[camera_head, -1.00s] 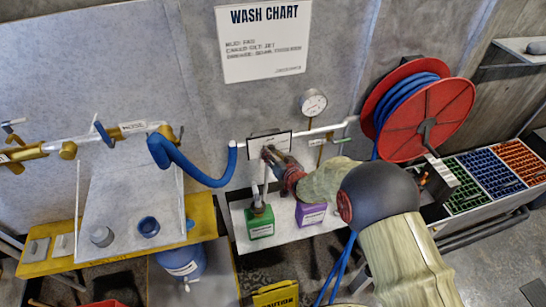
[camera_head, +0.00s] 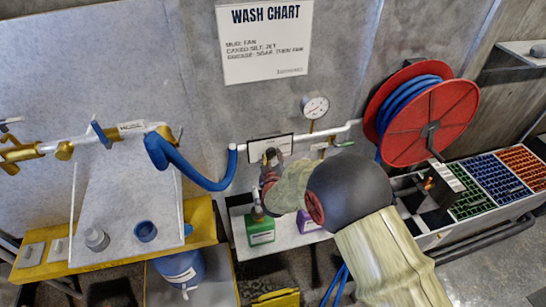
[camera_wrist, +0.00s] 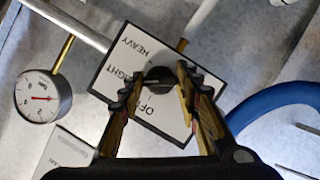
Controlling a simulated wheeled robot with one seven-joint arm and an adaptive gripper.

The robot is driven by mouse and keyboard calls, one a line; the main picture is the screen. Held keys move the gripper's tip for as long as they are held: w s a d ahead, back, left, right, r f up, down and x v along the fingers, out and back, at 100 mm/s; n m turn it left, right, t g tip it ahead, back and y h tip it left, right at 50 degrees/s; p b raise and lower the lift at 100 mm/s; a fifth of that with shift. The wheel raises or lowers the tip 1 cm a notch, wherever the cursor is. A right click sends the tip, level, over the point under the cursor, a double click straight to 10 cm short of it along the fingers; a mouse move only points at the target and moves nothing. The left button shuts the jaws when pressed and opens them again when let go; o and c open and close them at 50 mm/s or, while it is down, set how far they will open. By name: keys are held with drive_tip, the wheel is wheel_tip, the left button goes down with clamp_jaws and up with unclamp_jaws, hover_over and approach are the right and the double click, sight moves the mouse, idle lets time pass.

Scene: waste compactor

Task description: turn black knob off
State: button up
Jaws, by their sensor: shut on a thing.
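The black knob (camera_wrist: 158,78) sits on a white control plate (camera_wrist: 127,58) marked HEAVY, a partly covered word ending in "IGHT", and OFF. My gripper (camera_wrist: 157,82) has one finger on each side of the knob and is shut on it. A pale mark on the knob seems to point left, toward the "IGHT" label, but it is small. In the head view the plate (camera_head: 285,143) is on the wall under the wash chart. My gripper (camera_head: 271,157) is in front of it there, and the knob is hidden.
A pressure gauge (camera_head: 315,106) is right of the plate; it also shows in the wrist view (camera_wrist: 43,98). A blue hose (camera_head: 190,172) hangs to the left. A red hose reel (camera_head: 430,122) is at right. A green container (camera_head: 260,231) stands below the plate.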

drive_tip(key=n+h, duration=0.1)
drive_tip(key=n, duration=0.1)
drive_tip(key=n+t+h, duration=0.1)
drive_tip(key=n, duration=0.1)
drive_tip(key=shift+a+f+t+p, duration=0.15)
drive_tip(key=shift+t+p, duration=0.15)
drive_tip(key=shift+p, duration=0.05)
drive_tip(key=n+t, duration=0.1)
drive_tip(key=n, duration=0.1)
drive_tip(key=n+h, duration=0.1)
drive_tip(key=n, duration=0.1)
drive_tip(key=shift+f+n+t+b, duration=0.1)
drive_tip(key=shift+n+t+b, duration=0.3)
drive_tip(key=o, duration=1.2)
drive_tip(key=shift+c, duration=0.2)
drive_tip(key=s+a, duration=0.2)
drive_tip(key=s, duration=1)
drive_tip(key=shift+a, duration=0.2)
